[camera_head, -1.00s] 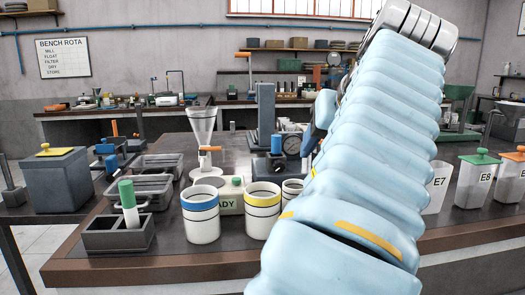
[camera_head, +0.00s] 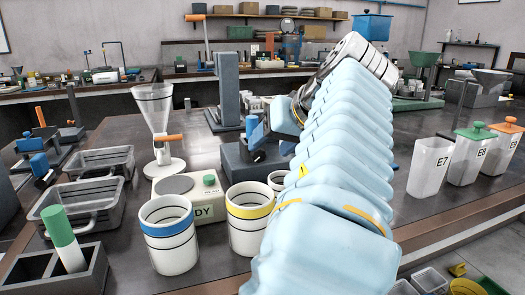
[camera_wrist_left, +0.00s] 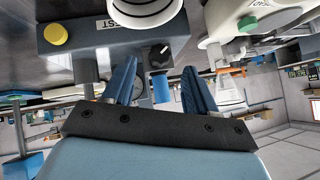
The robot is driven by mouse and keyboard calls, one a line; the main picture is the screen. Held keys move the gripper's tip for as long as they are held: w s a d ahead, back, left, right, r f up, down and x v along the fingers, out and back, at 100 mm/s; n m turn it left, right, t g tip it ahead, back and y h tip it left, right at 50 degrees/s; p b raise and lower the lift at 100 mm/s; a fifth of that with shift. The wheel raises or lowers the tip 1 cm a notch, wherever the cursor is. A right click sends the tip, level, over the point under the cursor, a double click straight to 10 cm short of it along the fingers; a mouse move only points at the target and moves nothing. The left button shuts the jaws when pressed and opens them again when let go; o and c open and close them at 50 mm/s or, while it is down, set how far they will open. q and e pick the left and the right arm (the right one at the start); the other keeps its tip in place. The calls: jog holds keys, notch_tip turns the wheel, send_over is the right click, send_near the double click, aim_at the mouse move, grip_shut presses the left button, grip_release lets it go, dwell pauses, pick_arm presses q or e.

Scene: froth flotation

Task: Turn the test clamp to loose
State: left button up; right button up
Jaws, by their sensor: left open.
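The test unit is a slate-blue block with a label ending in "EST" (camera_wrist_left: 60,38) in the wrist view. It carries a yellow knob (camera_wrist_left: 55,34), a small black part with a white mark (camera_wrist_left: 164,50) and a blue cylinder (camera_wrist_left: 160,88). I cannot tell for sure which part is the clamp. My left gripper (camera_wrist_left: 159,66) is open, its blue fingers apart, with the blue cylinder showing between them; contact cannot be told. In the head view the left gripper (camera_head: 272,154) hangs over the slate block (camera_head: 236,160), hiding part of it. My right gripper is out of view.
White cups with a blue band (camera_head: 170,250) and a yellow band (camera_head: 248,235) stand in front of the unit. A glass funnel stand (camera_head: 155,105) and grey trays (camera_head: 80,200) are left. Jars E7 (camera_head: 428,170) and E8 (camera_head: 470,160) stand right.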

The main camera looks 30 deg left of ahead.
aim_at(259, 155)
pick_arm(q)
jog(key=shift+x, duration=2.15)
jog(key=c, duration=1.1)
jog(key=shift+o, duration=0.2)
jog(key=shift+s+a+f+n+t+h+b, duration=0.1)
jog(key=shift+s+n+t+h+b, duration=0.1)
jog(key=shift+n+t+h+b, duration=0.5)
jog(key=shift+s+a+n+t+h+b, duration=0.1)
jog(key=shift+n+t+h+b, duration=0.25)
jog(key=shift+t+h+b, duration=0.25)
jog(key=shift+s+a+n+t+h+b, duration=0.1)
jog(key=shift+n+t+h+b, duration=0.25)
jog(key=shift+t+h+b, duration=0.25)
